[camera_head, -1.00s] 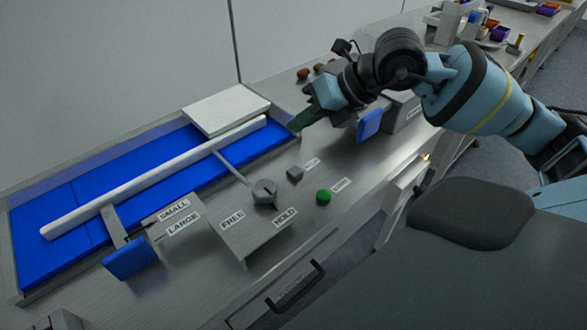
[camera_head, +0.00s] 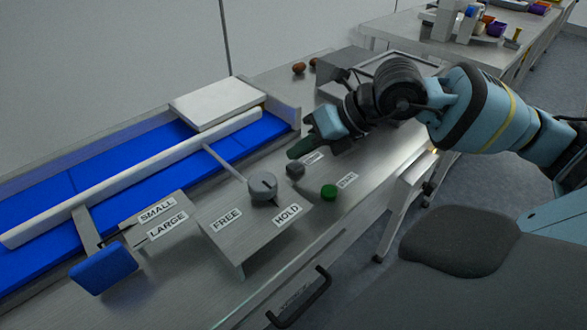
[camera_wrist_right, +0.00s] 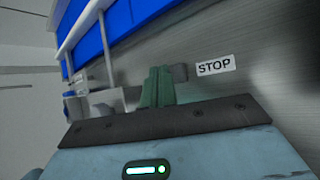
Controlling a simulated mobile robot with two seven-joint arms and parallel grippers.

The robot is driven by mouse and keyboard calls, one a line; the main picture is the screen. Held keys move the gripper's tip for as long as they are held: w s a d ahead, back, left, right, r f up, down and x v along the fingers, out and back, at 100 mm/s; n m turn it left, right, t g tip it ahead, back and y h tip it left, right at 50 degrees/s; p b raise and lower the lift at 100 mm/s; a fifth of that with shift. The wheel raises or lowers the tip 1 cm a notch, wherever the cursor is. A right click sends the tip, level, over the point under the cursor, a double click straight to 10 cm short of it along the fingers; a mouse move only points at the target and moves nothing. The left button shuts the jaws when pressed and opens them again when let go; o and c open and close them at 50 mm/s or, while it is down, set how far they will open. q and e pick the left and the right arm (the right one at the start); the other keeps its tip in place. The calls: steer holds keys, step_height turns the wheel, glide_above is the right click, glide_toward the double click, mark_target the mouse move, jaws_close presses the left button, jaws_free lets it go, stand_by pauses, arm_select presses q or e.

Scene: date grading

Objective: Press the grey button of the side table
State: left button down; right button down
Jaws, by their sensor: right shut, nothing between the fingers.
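The grey button (camera_head: 295,168) stands on the metal side table (camera_head: 262,227), to the left of and above the green button (camera_head: 328,192). My right gripper (camera_head: 297,153) is shut and empty, its green fingertips just behind and above the grey button in the head view. I cannot tell whether they touch it. In the right wrist view the shut fingers (camera_wrist_right: 158,88) point toward the grey button (camera_wrist_right: 181,72), which lies beside the STOP label (camera_wrist_right: 215,65). My left gripper is not in view.
A grey knob (camera_head: 262,187) sits left of the buttons, by the FREE and HOLD labels. A blue belt (camera_head: 60,195) with a white bar (camera_head: 130,182) runs behind. A blue paddle (camera_head: 103,268) is at front left. Brown dates (camera_head: 299,68) lie at the back.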

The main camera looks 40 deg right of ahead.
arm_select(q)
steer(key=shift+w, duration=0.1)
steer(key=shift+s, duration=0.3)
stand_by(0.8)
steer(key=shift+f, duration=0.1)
arm_select(e)
steer(key=shift+f, duration=0.15)
stand_by(0.6)
arm_select(q)
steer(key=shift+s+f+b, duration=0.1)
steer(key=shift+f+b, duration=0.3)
steer(key=shift+b, duration=0.05)
arm_select(e)
steer(key=shift+f, duration=0.35)
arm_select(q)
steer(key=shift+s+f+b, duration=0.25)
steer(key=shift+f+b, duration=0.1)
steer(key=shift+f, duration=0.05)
arm_select(e)
steer(key=shift+f, duration=0.45)
steer(key=shift+r, duration=0.1)
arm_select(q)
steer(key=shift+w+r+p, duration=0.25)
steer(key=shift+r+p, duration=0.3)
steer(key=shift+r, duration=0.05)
arm_select(e)
steer(key=shift+r, duration=0.8)
